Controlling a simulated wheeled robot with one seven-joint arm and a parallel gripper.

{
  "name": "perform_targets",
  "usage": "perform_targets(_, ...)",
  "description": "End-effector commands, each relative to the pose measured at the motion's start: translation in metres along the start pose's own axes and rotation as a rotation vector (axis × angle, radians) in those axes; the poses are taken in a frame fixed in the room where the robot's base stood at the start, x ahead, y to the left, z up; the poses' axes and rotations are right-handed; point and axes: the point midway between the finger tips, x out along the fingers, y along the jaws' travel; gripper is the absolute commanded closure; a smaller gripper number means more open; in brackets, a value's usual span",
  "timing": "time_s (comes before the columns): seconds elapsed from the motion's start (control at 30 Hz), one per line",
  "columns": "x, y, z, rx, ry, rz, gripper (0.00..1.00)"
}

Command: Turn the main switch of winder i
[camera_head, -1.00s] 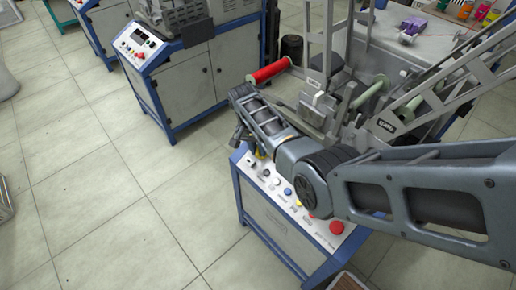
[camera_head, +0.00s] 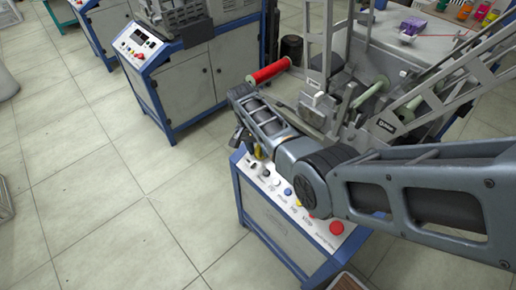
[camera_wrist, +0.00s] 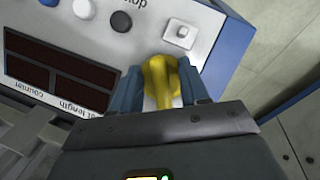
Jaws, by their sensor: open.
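The winder's white control panel (camera_head: 262,182) faces up below my arm in the head view, with several buttons. In the wrist view a yellow rotary knob (camera_wrist: 163,75), seemingly the main switch, stands on this panel (camera_wrist: 215,20). My gripper (camera_wrist: 162,88) is open, with one blue finger on each side of the knob. I cannot tell whether the fingers touch it. In the head view my gripper (camera_head: 243,140) points down at the panel's far end, partly hidden by my wrist, and a bit of yellow shows beside it.
A small white switch (camera_wrist: 180,35) sits close beyond the knob. A dark counter display (camera_wrist: 60,75) and several buttons lie to the left. A red spool (camera_head: 268,71) and the winder's metal frame stand behind my wrist.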

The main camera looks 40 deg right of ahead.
Motion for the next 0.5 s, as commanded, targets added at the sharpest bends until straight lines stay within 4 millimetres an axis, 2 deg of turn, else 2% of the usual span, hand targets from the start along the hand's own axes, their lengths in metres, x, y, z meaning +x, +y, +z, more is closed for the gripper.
perform_targets(0.5, -0.069, -0.001, 0.000, -0.001, 0.002, -0.001, 0.55)
